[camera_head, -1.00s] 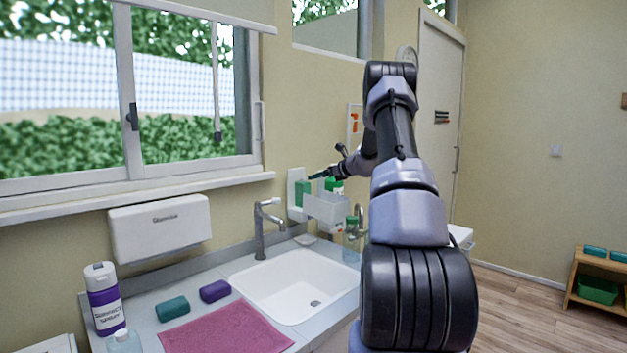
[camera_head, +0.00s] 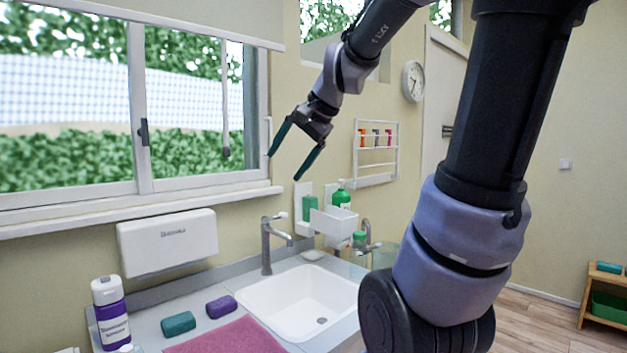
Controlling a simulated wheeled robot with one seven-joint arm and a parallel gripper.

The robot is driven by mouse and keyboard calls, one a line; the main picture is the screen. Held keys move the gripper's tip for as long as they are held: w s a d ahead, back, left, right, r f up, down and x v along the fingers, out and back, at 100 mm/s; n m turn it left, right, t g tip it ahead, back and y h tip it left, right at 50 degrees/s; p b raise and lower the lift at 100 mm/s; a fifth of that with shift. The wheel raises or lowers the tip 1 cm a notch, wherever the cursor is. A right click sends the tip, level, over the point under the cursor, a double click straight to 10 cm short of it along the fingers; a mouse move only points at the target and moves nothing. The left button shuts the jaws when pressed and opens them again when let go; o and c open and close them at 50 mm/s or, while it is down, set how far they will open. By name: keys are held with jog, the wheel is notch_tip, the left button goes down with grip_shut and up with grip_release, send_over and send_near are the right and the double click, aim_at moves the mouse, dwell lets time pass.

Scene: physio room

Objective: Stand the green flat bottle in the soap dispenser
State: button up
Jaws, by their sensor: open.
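The green flat bottle (camera_head: 310,207) looks like a plain upright green block. It stands against a white wall plate at the left part of the soap dispenser (camera_head: 334,223), a white wall-mounted holder beyond the sink. Its lower part is partly hidden, and I cannot tell exactly how it is seated. A green pump bottle (camera_head: 341,196) stands upright behind the holder's white front box. My gripper (camera_head: 283,167) is open and empty, with teal fingers spread wide. It hangs above and to the left of the dispenser in the picture, apart from both bottles.
A tap (camera_head: 268,243) rises behind the white sink (camera_head: 297,300). A green-capped container (camera_head: 359,240) is right of the dispenser. A wall rack (camera_head: 376,180) hangs behind.

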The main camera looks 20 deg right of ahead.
jog(key=s+f+n+h, duration=0.2)
jog(key=s+n, duration=0.3)
jog(key=s, duration=0.7)
jog(key=shift+d+f+n+t, duration=0.3)
jog(key=shift+d+f, duration=0.1)
jog(key=shift+f, duration=0.1)
